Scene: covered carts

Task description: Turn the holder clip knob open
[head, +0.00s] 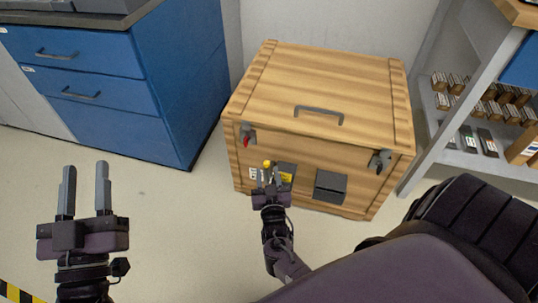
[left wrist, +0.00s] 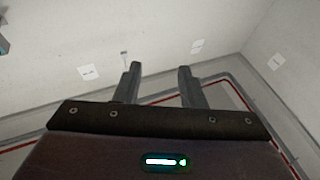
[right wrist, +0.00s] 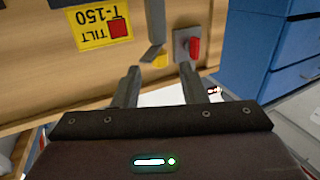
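A wooden crate (head: 310,155) stands on the floor. On its front I see a yellow knob (head: 267,163), with a grey lever-like piece beside it in the right wrist view (right wrist: 160,58). A grey clip with a red part (head: 247,134) is at the front's upper left; a red knob on a grey plate shows in the right wrist view (right wrist: 194,48). I cannot tell which is the named clip knob. My right gripper (head: 268,180) is open and empty, close before the crate front near the yellow knob. My left gripper (head: 85,188) is open and empty, far left of the crate.
A grey handle (head: 319,113) is on the lid, a second clip (head: 380,161) at the right, and a dark box (head: 330,187) on the front. A yellow label (right wrist: 104,27) is near the knob. Blue drawers (head: 90,80) stand left, a shelf (head: 458,120) right.

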